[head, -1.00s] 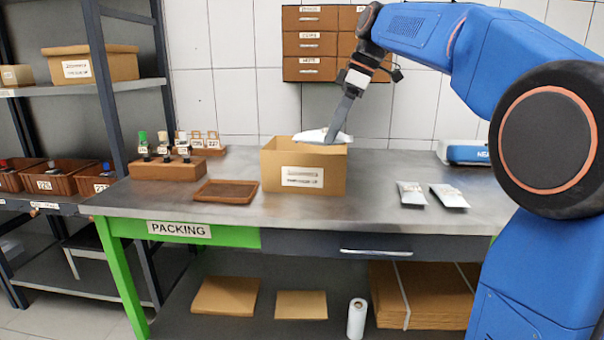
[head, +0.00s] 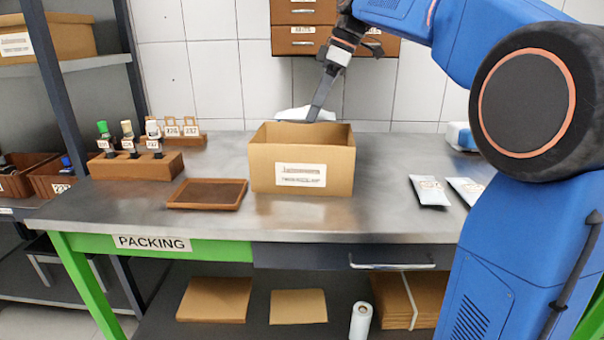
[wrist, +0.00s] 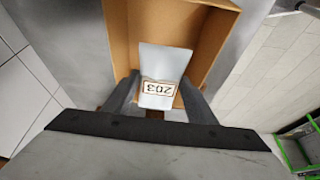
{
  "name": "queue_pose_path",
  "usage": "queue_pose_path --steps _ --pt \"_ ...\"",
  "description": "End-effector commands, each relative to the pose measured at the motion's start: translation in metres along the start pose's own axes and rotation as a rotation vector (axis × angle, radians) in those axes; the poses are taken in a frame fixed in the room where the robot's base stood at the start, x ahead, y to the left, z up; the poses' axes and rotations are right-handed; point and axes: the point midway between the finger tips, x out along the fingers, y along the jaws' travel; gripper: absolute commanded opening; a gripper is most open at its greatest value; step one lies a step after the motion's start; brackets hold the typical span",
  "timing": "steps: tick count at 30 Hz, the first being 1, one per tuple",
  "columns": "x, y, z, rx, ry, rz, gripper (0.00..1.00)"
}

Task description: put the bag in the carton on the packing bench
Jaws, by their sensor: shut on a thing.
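My gripper (head: 314,117) is shut on a white bag (head: 292,113). In the head view the bag shows just above the back rim of the open brown carton (head: 300,178), which stands on the packing bench (head: 390,215). In the wrist view the bag (wrist: 163,62) sits between the two fingers (wrist: 157,103), with a label reading 203 upside down. The carton's brown walls (wrist: 222,30) show around and beyond it. The bag's lower part is partly hidden in the head view, and I cannot tell its exact height over the carton.
A shallow brown tray (head: 207,204) and a rack of bottles (head: 137,165) are left of the carton. Two flat bags (head: 428,190) lie to its right. Wall drawers (head: 303,40) hang behind my gripper. The bench front is clear.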

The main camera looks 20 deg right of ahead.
Motion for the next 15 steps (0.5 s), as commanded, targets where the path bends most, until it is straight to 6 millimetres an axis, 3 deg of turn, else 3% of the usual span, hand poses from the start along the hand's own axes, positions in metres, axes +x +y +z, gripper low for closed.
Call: queue_pose_path --steps 15 --pt "0.055 0.000 0.023 -0.001 0.000 0.001 0.20"
